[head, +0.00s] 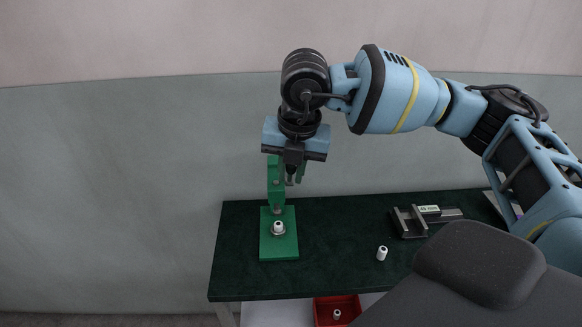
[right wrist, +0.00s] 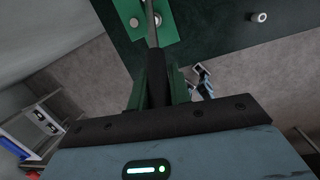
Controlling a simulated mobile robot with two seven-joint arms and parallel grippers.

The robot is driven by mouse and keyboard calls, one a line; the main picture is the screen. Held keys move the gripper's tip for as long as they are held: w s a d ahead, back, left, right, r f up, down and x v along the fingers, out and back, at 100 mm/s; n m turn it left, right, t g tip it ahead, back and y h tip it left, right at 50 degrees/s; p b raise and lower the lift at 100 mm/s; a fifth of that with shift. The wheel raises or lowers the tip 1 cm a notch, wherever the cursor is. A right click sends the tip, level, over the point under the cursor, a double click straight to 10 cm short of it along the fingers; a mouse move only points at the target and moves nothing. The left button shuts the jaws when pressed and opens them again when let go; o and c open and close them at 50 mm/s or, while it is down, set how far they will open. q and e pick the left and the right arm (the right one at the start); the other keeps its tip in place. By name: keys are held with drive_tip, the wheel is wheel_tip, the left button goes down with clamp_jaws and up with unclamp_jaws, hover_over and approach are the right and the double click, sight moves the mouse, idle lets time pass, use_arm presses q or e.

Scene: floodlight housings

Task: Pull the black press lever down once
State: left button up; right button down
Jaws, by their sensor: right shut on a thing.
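The green press (head: 277,190) stands on the left of the dark green table, its base plate (head: 265,250) flat on the top. A white cylindrical part (head: 278,227) sits on the base under the press head. My right gripper (head: 294,176) is at the top of the press, pointing down, and hides much of its upper part. In the right wrist view, the black press lever (right wrist: 157,78) lies between the fingers of my right gripper (right wrist: 160,84), which are shut on it. The green base also shows there (right wrist: 165,28). My left gripper is not in view.
A second white cylinder (head: 382,253) stands on the table to the right of the press. A grey metal fixture (head: 408,222) lies further right. A red bin (head: 322,312) with a white part inside is below the front edge.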

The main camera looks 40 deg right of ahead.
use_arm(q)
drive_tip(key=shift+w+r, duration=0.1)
use_arm(e)
drive_tip(key=shift+s+a+f+t+h, duration=0.4)
drive_tip(key=shift+s+f+t, duration=0.25)
drive_tip(key=shift+t, duration=0.05)
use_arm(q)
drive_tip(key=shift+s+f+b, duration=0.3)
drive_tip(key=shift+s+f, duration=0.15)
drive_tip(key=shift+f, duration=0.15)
use_arm(e)
drive_tip(key=shift+s+a+f+t+h, duration=0.2)
drive_tip(key=shift+s+f+t, duration=0.1)
drive_tip(key=shift+f, duration=0.15)
drive_tip(key=shift+s+a+f+t+h, duration=0.2)
drive_tip(key=shift+s+f+t, duration=0.1)
drive_tip(key=shift+f, duration=0.15)
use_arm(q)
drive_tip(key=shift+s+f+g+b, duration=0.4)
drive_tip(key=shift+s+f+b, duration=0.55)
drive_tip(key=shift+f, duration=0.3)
use_arm(e)
drive_tip(key=shift+s+a+f+t+h, duration=0.15)
drive_tip(key=shift+s+f+t+h, duration=0.15)
drive_tip(key=shift+f, duration=0.2)
drive_tip(key=shift+s+a+f+t+h, duration=0.1)
drive_tip(key=shift+s+a+f+t, duration=0.1)
drive_tip(key=shift+f+t, duration=0.25)
